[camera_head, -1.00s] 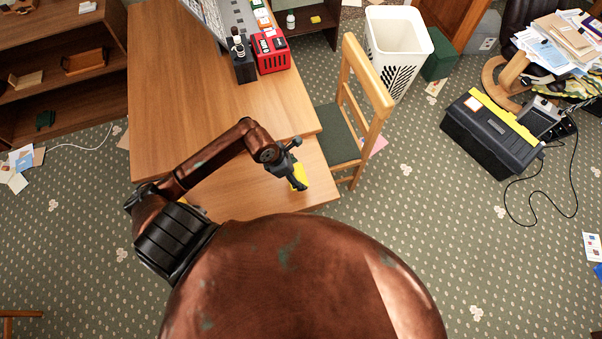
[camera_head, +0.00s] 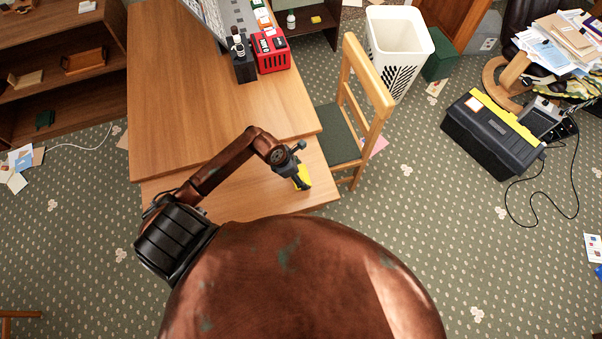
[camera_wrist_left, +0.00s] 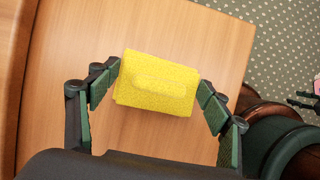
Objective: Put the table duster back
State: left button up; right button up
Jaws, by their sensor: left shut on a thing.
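The table duster is a yellow, folded cloth-like block (camera_head: 303,178). It also shows in the left wrist view (camera_wrist_left: 156,84), between the green-padded fingers of my left gripper (camera_wrist_left: 158,92). My left gripper (camera_head: 299,180) is shut on the duster and holds it over the near right part of the wooden desk (camera_head: 245,185). I cannot tell whether the duster touches the desk top.
A wooden chair (camera_head: 368,85) with a dark seat stands against the desk's right side. A red box (camera_head: 271,52) and a black holder (camera_head: 243,68) stand at the back of the desk. A white bin (camera_head: 398,45) and a black toolbox (camera_head: 490,140) stand farther right. The desk's middle is clear.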

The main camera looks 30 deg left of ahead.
pick_arm(q)
jog(key=o, duration=1.2)
jog(key=shift+f, duration=0.1)
jog(key=p+v, duration=0.1)
jog(key=v, duration=1.1)
